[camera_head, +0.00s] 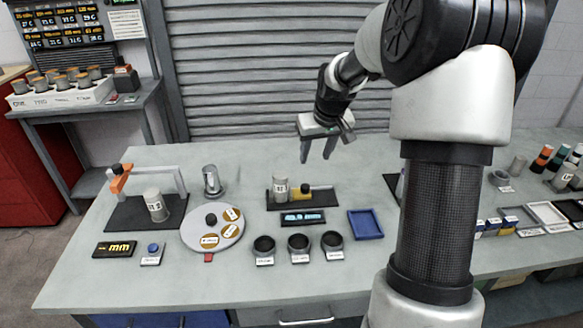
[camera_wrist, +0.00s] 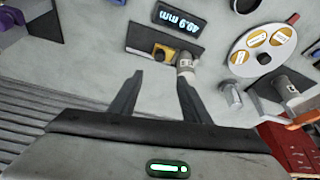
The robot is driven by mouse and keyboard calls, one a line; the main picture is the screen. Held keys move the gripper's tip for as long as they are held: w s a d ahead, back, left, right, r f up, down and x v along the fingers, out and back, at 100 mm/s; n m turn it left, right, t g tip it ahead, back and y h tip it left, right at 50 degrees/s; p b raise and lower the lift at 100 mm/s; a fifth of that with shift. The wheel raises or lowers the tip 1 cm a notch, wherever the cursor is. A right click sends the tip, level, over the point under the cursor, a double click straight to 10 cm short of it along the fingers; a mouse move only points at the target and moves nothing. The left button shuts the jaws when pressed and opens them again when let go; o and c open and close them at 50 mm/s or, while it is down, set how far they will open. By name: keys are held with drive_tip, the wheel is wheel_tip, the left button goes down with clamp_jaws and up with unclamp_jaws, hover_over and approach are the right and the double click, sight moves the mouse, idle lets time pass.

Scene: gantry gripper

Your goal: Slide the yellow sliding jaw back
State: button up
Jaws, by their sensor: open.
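The yellow sliding jaw (camera_head: 304,190) sits on a dark gauge base (camera_head: 322,200) in the middle of the bench, with a grey bar beside it. A labelled grey cylinder (camera_head: 280,188) stands upright at the jaw's left; I cannot tell whether they touch. In the wrist view the yellow jaw (camera_wrist: 161,52) lies beyond my fingertips, with the cylinder (camera_wrist: 186,63) at its right. My gripper (camera_head: 318,155) is open and empty, raised above the bench behind the gauge. Its two fingers also show in the wrist view (camera_wrist: 160,80).
A display (camera_head: 303,217) reading about 49.9 mm is in front of the gauge. Three dark cups (camera_head: 299,244), a blue tray (camera_head: 366,224) and a round disc (camera_head: 212,229) stand nearby. An orange-topped gauge (camera_head: 120,180) is at left. Bare bench lies behind the gauge.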

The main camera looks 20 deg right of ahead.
sight(306, 186)
drive_tip(key=b+x, duration=0.1)
drive_tip(key=x, duration=1.6)
drive_tip(key=shift+w+d+f, duration=0.1)
drive_tip(key=shift+w+f, duration=0.15)
drive_tip(key=shift+w, duration=0.05)
clamp_jaws()
